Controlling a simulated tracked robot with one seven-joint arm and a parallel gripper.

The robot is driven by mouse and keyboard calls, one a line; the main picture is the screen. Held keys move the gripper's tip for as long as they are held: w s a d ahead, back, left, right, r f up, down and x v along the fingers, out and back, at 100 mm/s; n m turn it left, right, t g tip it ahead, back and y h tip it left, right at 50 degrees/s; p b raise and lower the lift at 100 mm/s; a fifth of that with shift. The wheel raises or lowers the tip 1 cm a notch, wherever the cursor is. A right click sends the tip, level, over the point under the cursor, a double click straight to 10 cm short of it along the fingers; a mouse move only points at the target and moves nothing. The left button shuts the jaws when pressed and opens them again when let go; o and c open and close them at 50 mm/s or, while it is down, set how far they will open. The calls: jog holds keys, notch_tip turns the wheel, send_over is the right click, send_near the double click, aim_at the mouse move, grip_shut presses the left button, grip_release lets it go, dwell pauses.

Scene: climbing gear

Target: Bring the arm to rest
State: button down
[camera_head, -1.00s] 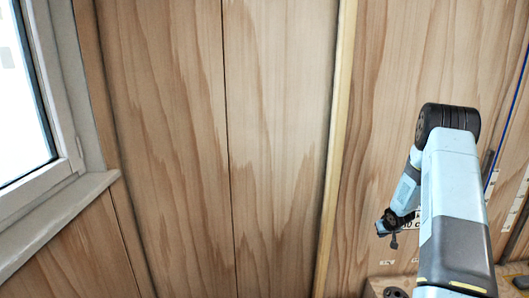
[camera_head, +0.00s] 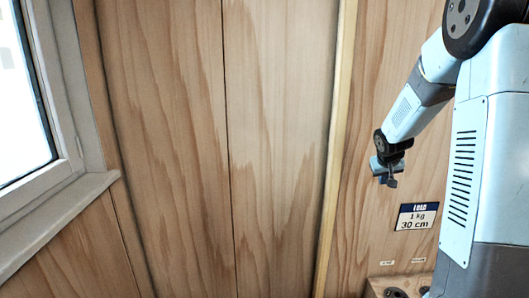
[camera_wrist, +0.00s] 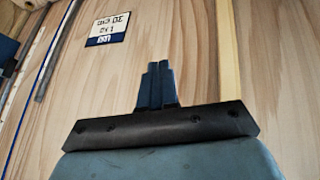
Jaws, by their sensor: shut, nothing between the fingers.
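My gripper (camera_head: 390,180) hangs at the end of my raised, bent arm on the right side of the head view, in front of the wooden wall. In the wrist view my gripper (camera_wrist: 157,68) shows its two dark fingers pressed together, with nothing between them. It touches nothing that I can see.
The wooden wall (camera_head: 270,150) has a pale vertical batten (camera_head: 337,130). A sign (camera_head: 417,217) reading "LOAD 1 kg 30 cm" is on the wall below right of my gripper. A wooden ledge (camera_head: 400,283) with dark holes is at the bottom. A window (camera_head: 30,90) is at the left.

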jog(key=s+a+r, duration=0.5)
jog(key=s+r, duration=0.2)
jog(key=s, duration=0.1)
jog(key=s+a+r+y, duration=0.1)
jog(key=s+a, duration=0.3)
jog(key=s, duration=0.5)
jog(key=s+a+r+y, duration=0.1)
jog(key=s+a+r, duration=0.2)
jog(key=s, duration=0.6)
jog(key=s+a+r+y, duration=0.1)
jog(key=s+a, duration=0.3)
jog(key=s, duration=0.6)
jog(key=shift+a+r+n+g, duration=0.3)
jog(key=shift+a+r, duration=0.1)
jog(key=shift+r, duration=0.1)
